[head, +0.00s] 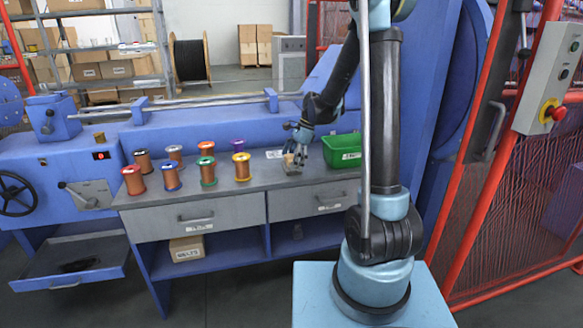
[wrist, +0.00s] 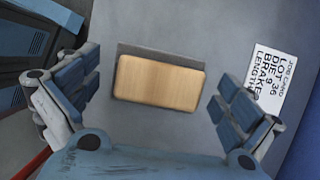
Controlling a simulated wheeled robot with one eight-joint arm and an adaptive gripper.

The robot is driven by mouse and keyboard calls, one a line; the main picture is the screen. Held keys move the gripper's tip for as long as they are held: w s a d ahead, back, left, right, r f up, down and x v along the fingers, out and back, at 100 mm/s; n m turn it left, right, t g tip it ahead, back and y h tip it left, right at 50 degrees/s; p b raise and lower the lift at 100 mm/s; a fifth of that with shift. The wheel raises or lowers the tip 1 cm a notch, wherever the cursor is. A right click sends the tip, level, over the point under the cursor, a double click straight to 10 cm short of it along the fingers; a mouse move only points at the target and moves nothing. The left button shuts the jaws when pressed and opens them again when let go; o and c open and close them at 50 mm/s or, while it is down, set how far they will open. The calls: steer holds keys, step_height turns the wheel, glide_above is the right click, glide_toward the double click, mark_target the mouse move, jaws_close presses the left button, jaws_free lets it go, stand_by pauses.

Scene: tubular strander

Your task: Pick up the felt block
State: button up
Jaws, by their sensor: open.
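The felt block (wrist: 158,80) shows in the wrist view as a light wooden block with a dark grey layer along its far edge and left side. It lies on the grey bench top, between the spread fingers of my gripper (wrist: 157,92). The fingers stand clear on its left and right and do not appear to touch it. In the head view my gripper (head: 297,146) points down over the block (head: 291,162), which is small and partly hidden there.
A green bin (head: 342,150) stands right of my gripper on the bench (head: 262,177). Several colored wire spools stand to the left, the yellow spool (head: 241,167) nearest. A white job card (wrist: 275,82) lies right of the block. The blue machine (head: 200,128) runs behind the bench.

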mark_target(291, 157)
steer(key=shift+c, duration=0.6)
steer(key=c, duration=0.9)
step_height(291, 157, up, 10)
steer(key=shift+f, duration=0.1)
steer(key=shift+o, duration=0.8)
